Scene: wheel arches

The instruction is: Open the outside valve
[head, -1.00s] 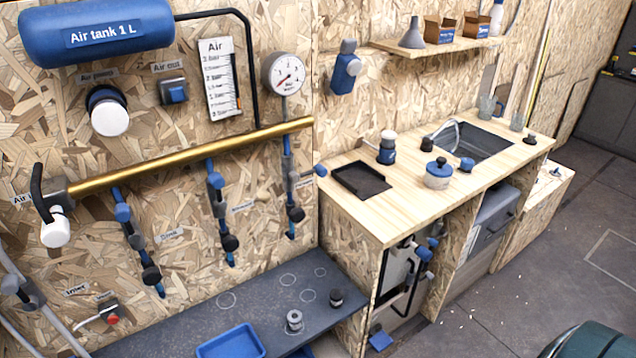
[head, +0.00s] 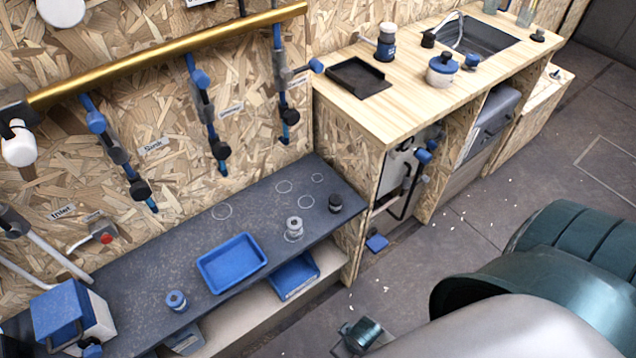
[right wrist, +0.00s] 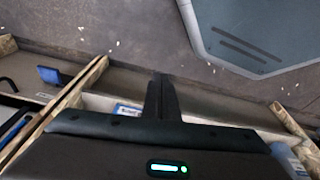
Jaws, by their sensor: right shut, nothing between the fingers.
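Three blue-and-grey valves on thin blue pipes hang below a brass pipe (head: 170,52) on the chipboard wall in the head view: a left valve (head: 115,148), a middle valve (head: 203,100) and a right valve (head: 281,75). Each has a black knob near its lower end. A label by the left valve reads "Sink"; the other labels are too small to read, so I cannot tell which valve is the outside one. My right gripper (right wrist: 161,98) is shut and empty in the right wrist view, above the floor by the cabinet front. My left gripper is not in view.
A dark bench (head: 262,205) below the valves holds a blue tray (head: 232,262), a blue-and-white box (head: 72,315) and small cylinders. A wooden counter (head: 415,85) with a sink stands to the right. Blue-handled fittings (head: 425,152) show under it.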

